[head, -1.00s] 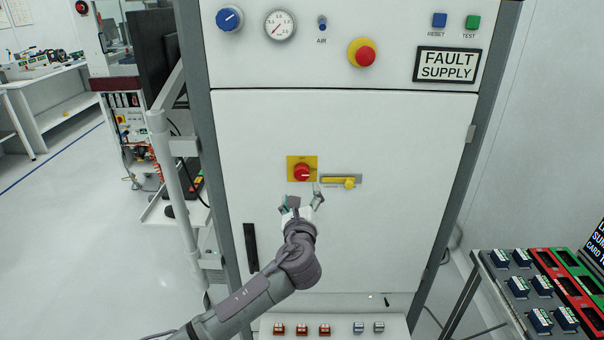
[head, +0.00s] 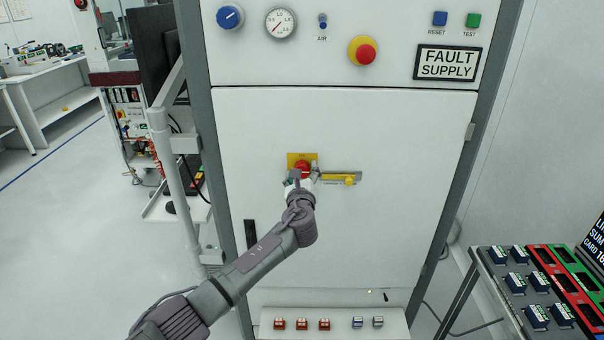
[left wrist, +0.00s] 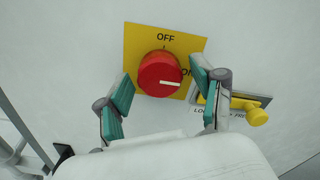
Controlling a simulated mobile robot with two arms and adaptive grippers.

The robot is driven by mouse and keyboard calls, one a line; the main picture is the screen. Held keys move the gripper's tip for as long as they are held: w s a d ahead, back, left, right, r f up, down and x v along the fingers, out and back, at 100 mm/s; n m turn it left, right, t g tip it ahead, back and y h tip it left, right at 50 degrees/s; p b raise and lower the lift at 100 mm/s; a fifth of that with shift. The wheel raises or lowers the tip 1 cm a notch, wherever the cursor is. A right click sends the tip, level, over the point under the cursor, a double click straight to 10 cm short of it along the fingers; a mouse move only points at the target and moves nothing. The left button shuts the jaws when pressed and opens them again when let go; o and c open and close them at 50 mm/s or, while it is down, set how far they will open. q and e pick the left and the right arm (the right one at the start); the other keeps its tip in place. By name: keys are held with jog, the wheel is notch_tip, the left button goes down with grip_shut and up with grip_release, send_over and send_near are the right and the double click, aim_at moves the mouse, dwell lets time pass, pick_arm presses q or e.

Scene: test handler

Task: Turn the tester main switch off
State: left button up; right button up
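The main switch (head: 303,165) is a red rotary knob on a yellow plate (left wrist: 138,42) on the grey-white cabinet door. In the left wrist view the knob (left wrist: 160,74) has a white mark pointing right toward ON; OFF is printed above it. My left gripper (head: 300,179) is at the switch and partly covers it in the head view. In the left wrist view its teal-padded fingers (left wrist: 160,88) are open, one on each side of the knob. The fingers appear not closed on it; contact cannot be told. My right gripper is not in view.
A yellow sliding latch (head: 342,177) sits just right of the switch, near the right finger. Above are a red emergency button (head: 364,53), a gauge (head: 280,23) and a FAULT SUPPLY display (head: 447,63). A rack of cards (head: 530,285) stands at lower right.

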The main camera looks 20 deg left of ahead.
pick_arm(q)
jog(key=c, duration=0.9)
jog(key=shift+f, duration=0.1)
jog(key=n+b, duration=1.2)
jog(key=n, duration=0.5)
jog(key=shift+n, duration=0.4)
jog(key=o, duration=1.1)
